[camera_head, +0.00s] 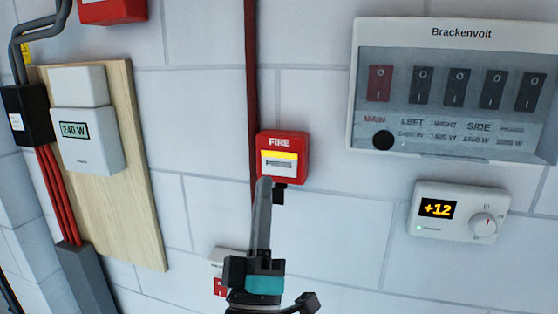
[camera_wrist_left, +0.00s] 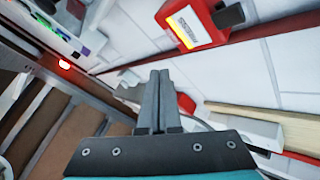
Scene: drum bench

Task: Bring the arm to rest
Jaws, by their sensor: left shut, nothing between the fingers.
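My left gripper (camera_head: 266,182) comes up from the bottom middle of the head view, its long grey fingers pressed together and empty. Its tip overlaps the lower left edge of a red FIRE call box (camera_head: 288,145) with a yellow strip; the head view does not tell whether they touch. In the left wrist view the shut fingers (camera_wrist_left: 160,76) point away from the camera, and the red box (camera_wrist_left: 193,24) appears beyond them to the upper right, with a visible gap. My right gripper is in neither view.
A Brackenvolt switch panel (camera_head: 450,28) and a thermostat reading +12 (camera_head: 458,212) are on the wall at right. A 240 W meter (camera_head: 87,142) is on a wooden board (camera_head: 138,200) at left. A dark red pipe (camera_head: 251,70) runs above the red box.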

